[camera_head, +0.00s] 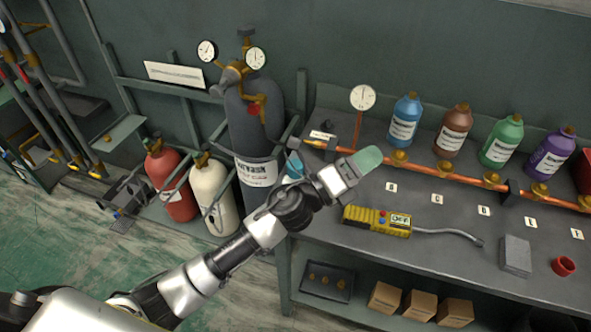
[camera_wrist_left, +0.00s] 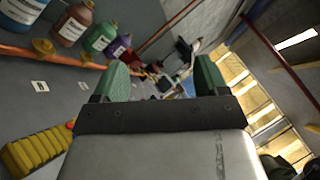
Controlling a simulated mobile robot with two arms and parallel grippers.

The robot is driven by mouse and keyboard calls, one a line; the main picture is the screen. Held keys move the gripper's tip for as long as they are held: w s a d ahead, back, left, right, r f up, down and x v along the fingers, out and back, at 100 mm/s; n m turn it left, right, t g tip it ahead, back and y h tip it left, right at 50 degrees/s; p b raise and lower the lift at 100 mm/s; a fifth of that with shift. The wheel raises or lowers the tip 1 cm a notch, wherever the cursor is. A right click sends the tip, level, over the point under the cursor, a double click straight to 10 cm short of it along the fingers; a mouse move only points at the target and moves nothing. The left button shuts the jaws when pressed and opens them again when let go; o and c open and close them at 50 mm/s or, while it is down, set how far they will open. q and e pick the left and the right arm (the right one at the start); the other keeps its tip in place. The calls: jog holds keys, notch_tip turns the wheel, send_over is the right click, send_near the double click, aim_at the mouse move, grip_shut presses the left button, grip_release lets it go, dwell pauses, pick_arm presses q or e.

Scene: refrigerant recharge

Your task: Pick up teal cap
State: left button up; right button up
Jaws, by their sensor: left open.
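A teal object (camera_head: 294,166), which looks like the teal cap, sits at the left end of the workbench. My left wrist hides part of it, so its full shape cannot be told. My left gripper (camera_head: 366,160) has green fingers and is above the bench, to the right of the teal object and near the copper pipe. In the left wrist view the gripper (camera_wrist_left: 163,80) is open, with nothing between its two fingers. The teal cap is not seen in the left wrist view. My right gripper is not in view.
A copper pipe (camera_head: 432,171) with brass valves runs along the workbench (camera_head: 330,240). Behind it stand blue (camera_head: 404,122), brown, green and purple bottles. A yellow detector (camera_head: 376,221), grey block (camera_head: 516,254) and red ring (camera_head: 563,266) lie in front. Gas cylinders (camera_head: 251,135) stand left.

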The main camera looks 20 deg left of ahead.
pick_arm(q)
jog(key=d+m+g+h, duration=0.3)
jog(key=d+m+g, duration=0.2)
jog(key=m+g, duration=0.7)
jog(key=m+g+y, duration=0.3)
jog(key=m+y, duration=1.1)
jog(key=y, duration=0.4)
send_over(295, 164)
jog(key=f, duration=0.3)
jog(key=shift+w+d+p, duration=0.15)
jog(key=shift+d+p, duration=0.15)
jog(key=shift+d, duration=0.05)
jog(key=shift+a+f+y, duration=0.25)
jog(key=shift+y, duration=0.05)
notch_tip(295, 164, down, 4)
jog(key=shift+f+p, duration=0.25)
jog(key=shift+p, duration=0.5)
jog(key=f+p, duration=0.1)
jog(key=f, duration=0.1)
jog(key=f+p, duration=0.1)
jog(key=f, duration=0.1)
jog(key=shift+s+f+p, duration=0.2)
jog(key=shift+f+p, duration=0.15)
jog(key=shift+p, duration=0.05)
jog(key=shift+f, duration=0.4)
jog(key=c, duration=0.9)
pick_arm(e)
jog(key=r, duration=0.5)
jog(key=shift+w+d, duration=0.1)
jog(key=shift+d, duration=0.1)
